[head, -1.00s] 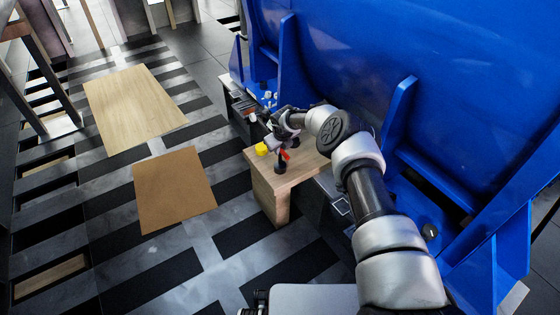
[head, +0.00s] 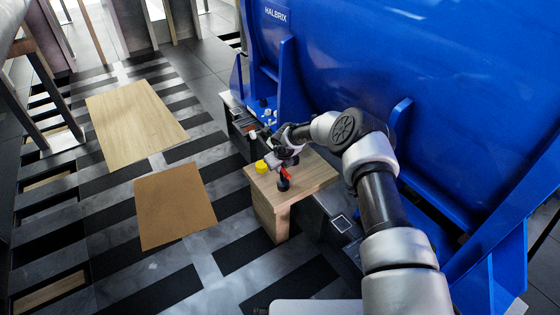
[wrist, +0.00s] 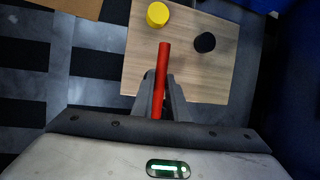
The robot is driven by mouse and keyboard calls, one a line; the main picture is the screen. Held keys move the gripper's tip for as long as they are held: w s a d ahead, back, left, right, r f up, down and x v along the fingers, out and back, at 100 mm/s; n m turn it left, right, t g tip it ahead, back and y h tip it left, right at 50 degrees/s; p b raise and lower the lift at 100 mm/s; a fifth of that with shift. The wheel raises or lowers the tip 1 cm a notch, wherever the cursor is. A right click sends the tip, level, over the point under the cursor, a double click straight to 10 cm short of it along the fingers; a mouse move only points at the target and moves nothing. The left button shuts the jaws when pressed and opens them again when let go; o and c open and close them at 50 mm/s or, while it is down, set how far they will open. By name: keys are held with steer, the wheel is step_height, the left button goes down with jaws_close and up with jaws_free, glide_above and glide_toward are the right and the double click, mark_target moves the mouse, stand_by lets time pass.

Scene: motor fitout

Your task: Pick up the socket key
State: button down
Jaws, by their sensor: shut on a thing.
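The socket key shows as a red rod (wrist: 163,62) in the wrist view, and as a small red shape (head: 285,173) in the head view. My gripper (wrist: 160,92) is shut on it, with the rod sticking out beyond the fingertips. In the head view my gripper (head: 284,158) is over the small wooden table (head: 315,178). I cannot tell how high the key's hidden end is. A round black piece (wrist: 205,43) stands on the tabletop, apart from the rod in the wrist view.
A yellow cylinder (wrist: 158,14) stands on the same tabletop near the key. The large blue machine (head: 400,60) rises along the right side, close to my arm. Two flat panels, light wood (head: 135,120) and brown (head: 173,203), lie on the striped floor at left.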

steer(key=s+d+b, duration=0.2)
steer(key=s, duration=1.2)
steer(key=shift+s+d+r, duration=0.15)
steer(key=shift+s+d, duration=0.05)
steer(key=shift+s, duration=0.1)
